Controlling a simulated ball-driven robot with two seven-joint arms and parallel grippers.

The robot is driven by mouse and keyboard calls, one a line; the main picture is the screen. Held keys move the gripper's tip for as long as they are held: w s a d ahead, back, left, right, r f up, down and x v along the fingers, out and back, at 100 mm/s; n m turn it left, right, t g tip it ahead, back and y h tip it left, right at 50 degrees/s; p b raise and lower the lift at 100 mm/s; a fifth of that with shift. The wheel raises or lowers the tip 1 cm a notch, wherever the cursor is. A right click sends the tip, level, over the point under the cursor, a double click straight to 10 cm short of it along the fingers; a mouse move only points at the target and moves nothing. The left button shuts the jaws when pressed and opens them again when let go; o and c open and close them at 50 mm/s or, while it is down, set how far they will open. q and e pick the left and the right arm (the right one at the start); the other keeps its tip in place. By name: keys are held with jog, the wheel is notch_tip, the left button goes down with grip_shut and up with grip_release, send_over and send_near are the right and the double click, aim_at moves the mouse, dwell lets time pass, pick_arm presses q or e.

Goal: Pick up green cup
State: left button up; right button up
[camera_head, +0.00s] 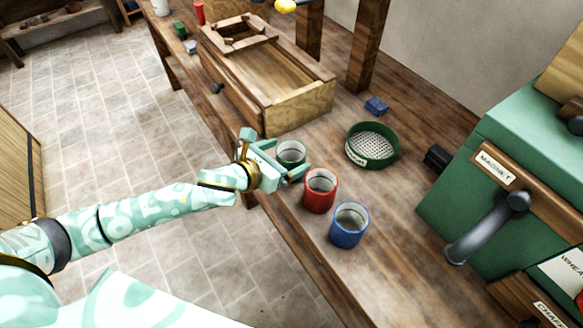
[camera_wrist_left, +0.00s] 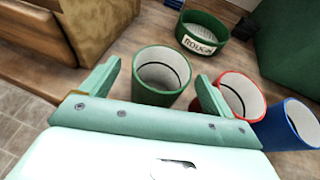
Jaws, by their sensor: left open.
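The green cup (camera_head: 291,153) stands upright on the wooden bench, near its front edge. My left gripper (camera_head: 284,161) is open, with its fingers on either side of the cup. In the left wrist view the green cup (camera_wrist_left: 161,78) sits between the two fingertips of the gripper (camera_wrist_left: 157,85), with its white inside facing up. I cannot tell whether either finger touches it. The gripper partly hides the cup in the head view. My right gripper is in neither view.
A red cup (camera_head: 320,190) stands close beside the gripper, and a blue cup (camera_head: 349,225) beyond it. A green sieve (camera_head: 371,145) labelled "ROUGH", a wooden box (camera_head: 265,80), a small blue block (camera_head: 376,106) and a green machine (camera_head: 500,190) with a crank stand on the bench.

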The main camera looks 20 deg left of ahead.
aim_at(300, 151)
pick_arm(q)
jog(key=x, duration=0.1)
jog(key=b+x, duration=0.1)
jog(key=x, duration=0.1)
jog(key=shift+f, duration=0.4)
jog(key=shift+w+d, duration=0.2)
jog(key=shift+w, duration=0.15)
jog(key=shift+c, duration=0.7)
jog(key=c, duration=1.1)
jog(key=shift+o, duration=0.2)
